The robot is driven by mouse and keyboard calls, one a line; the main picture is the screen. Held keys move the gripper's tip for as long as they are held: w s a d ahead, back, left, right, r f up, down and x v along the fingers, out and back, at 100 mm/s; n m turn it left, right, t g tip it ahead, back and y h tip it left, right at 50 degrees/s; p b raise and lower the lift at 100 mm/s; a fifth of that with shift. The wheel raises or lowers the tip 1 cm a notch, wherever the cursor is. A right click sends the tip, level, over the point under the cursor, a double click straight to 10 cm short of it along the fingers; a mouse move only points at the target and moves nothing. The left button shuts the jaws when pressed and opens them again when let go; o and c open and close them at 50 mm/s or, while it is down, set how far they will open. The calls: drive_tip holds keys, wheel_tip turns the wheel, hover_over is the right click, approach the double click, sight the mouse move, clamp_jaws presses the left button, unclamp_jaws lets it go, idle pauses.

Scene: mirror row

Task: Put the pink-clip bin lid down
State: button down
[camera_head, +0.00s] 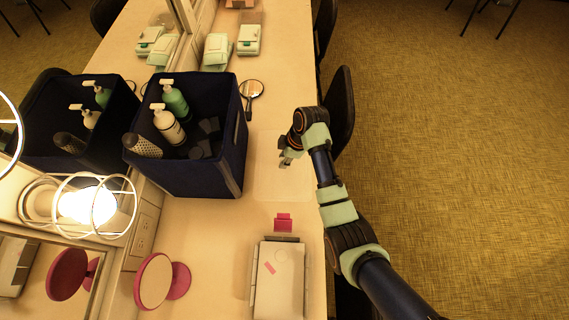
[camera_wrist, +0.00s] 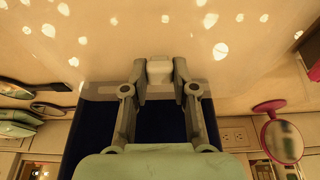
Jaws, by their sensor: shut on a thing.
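My gripper (camera_head: 287,160) is over the right part of the counter, right of the navy bin. In the wrist view its fingertips (camera_wrist: 160,78) are shut on a small pale knob (camera_wrist: 160,67). A faint, see-through pale square below it looks like the bin lid (camera_head: 270,186); its edges are hard to make out. I cannot tell whether it touches the counter. The white pink-clip bin (camera_head: 278,290) stands on the counter nearer the camera, with a small pink label on it. Its pink clip (camera_head: 284,222) sticks out at the far end.
The navy bin (camera_head: 215,170) holds bottles and a brush just left of my gripper. A hand mirror (camera_head: 251,90) and green-clip bins (camera_head: 248,40) lie farther back. A pink round mirror (camera_head: 154,281) stands front left. A dark chair (camera_head: 340,110) is beyond the counter's right edge.

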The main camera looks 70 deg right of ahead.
sight(295, 163)
drive_tip(key=shift+f, duration=2.75)
drive_tip(key=shift+f+b, duration=0.15)
drive_tip(key=shift+b, duration=0.25)
drive_tip(key=c, duration=0.9)
unclamp_jaws()
drive_tip(key=p+v, duration=0.1)
drive_tip(key=v, duration=1.1)
drive_tip(key=shift+r, duration=0.2)
